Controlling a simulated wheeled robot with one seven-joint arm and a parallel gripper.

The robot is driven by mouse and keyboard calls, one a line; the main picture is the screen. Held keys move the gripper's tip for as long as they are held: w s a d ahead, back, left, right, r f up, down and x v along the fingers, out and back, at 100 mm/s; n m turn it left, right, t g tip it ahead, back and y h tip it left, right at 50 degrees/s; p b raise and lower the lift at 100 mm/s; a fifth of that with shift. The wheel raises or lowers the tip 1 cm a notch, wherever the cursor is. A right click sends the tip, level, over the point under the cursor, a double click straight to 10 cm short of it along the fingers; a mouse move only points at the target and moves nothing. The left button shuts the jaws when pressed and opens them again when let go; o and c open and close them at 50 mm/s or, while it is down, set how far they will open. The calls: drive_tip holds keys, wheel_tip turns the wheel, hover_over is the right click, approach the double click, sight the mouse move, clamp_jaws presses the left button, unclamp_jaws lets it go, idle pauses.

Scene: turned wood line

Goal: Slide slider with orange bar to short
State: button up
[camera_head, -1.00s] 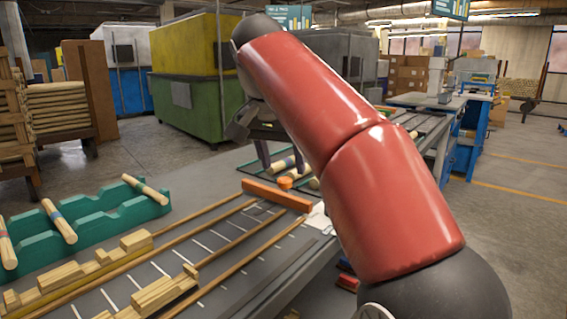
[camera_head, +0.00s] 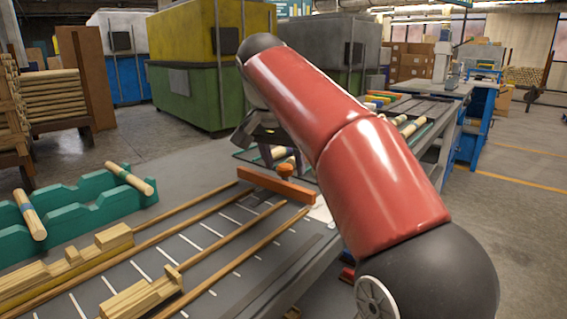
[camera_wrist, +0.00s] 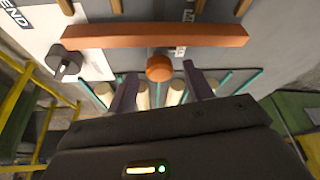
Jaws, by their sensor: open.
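The slider's orange bar (camera_head: 276,185) lies across the far end of the wooden rails in the head view. Its round orange knob (camera_head: 286,170) stands on the bar's far side. In the wrist view the bar (camera_wrist: 155,36) spans the top, with the knob (camera_wrist: 159,68) below its middle. My gripper (camera_head: 283,157) is open and empty at the knob. In the wrist view its two dark fingers (camera_wrist: 159,75) are on either side of the knob, with a gap on each side. I cannot tell whether the fingertips are down at knob height.
A white plate lettered "END" (camera_wrist: 40,35) with a dark grey knob (camera_wrist: 65,63) is beside the bar. Wooden stop blocks (camera_head: 140,296) lie along the near rails. A green rack (camera_head: 90,208) holds turned sticks on the left. The grey marked bed (camera_head: 190,245) between rails is partly clear.

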clamp_jaws()
drive_tip(key=s+a, duration=0.2)
drive_tip(key=s, duration=0.1)
drive_tip(key=s+a, duration=0.3)
drive_tip(key=shift+s+a, duration=0.15)
drive_tip(key=shift+s, duration=0.15)
unclamp_jaws()
drive_tip(key=shift+r, duration=0.15)
drive_tip(key=p+v, duration=0.2)
drive_tip(key=v, duration=0.5)
drive_tip(key=shift+s+r, duration=0.2)
drive_tip(key=shift+r, duration=0.05)
drive_tip(key=shift+s, duration=0.1)
